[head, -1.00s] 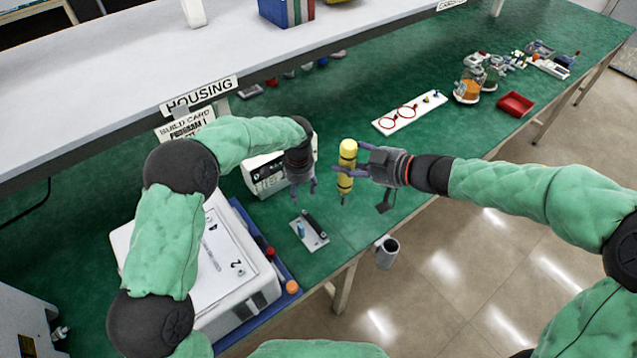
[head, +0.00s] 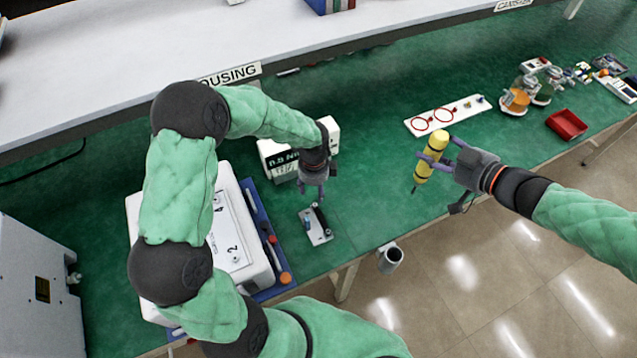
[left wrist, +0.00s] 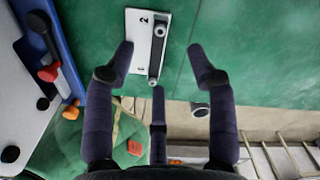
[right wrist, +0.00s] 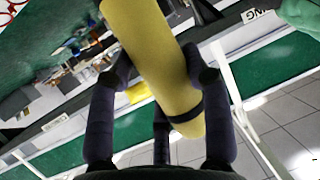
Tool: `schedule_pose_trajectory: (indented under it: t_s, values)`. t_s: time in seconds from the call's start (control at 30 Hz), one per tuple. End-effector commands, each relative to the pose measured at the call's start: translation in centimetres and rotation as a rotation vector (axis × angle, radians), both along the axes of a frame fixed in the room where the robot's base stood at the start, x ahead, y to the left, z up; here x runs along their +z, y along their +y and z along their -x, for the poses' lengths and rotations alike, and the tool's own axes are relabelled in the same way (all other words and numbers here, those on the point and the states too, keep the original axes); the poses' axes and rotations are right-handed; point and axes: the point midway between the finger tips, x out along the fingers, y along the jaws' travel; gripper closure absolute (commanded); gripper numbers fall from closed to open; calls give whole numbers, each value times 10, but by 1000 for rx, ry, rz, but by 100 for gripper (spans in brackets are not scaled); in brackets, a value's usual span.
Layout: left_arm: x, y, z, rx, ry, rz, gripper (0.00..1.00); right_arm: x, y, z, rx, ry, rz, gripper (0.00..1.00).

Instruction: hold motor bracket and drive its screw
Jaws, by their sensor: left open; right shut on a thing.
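The motor bracket looks to be the small pale plate (head: 319,232) with a black bar and a small blue part on it, flat on the green bench. In the left wrist view the plate (left wrist: 135,45) bears a "2" and a round pale part beside the bar. My left gripper (head: 322,196) is open and empty above and just behind the plate; its fingers frame it in the left wrist view. My right gripper (head: 440,160) is shut on a yellow power driver (head: 432,156), held tilted in the air right of the plate, tip down-left. The driver fills much of the right wrist view (right wrist: 158,60).
A white box (head: 235,235) on a blue mat stands left of the plate. A white instrument (head: 275,160) stands behind my left gripper. A grey cup (head: 391,259) hangs at the bench's front edge. A white board with red rings (head: 445,115) and a red tray (head: 566,124) lie right.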

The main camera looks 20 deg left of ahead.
Motion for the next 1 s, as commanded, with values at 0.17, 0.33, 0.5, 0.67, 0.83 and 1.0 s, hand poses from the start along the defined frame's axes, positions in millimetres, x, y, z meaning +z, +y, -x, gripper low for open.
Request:
schedule_pose_trajectory:
  t_s: [0.17,0.33,0.5,0.67,0.83,1.0]
  values:
    - [-32,0,1,1,3,1,43,-8,0,0,-1,-2,-1,100]
    - [-59,0,0,2,2,1,43,-15,0,-1,-1,-2,-1,100]
    - [-82,0,0,2,2,1,43,-21,0,-1,-1,-2,-1,100]
    - [-96,0,0,2,1,0,43,-24,0,-1,-1,-3,-2,100]
    - [-102,0,0,2,0,0,43,-25,0,-1,-1,-3,-2,100]
    - [-102,0,0,2,0,0,43,-25,0,-1,-1,-3,-2,100]
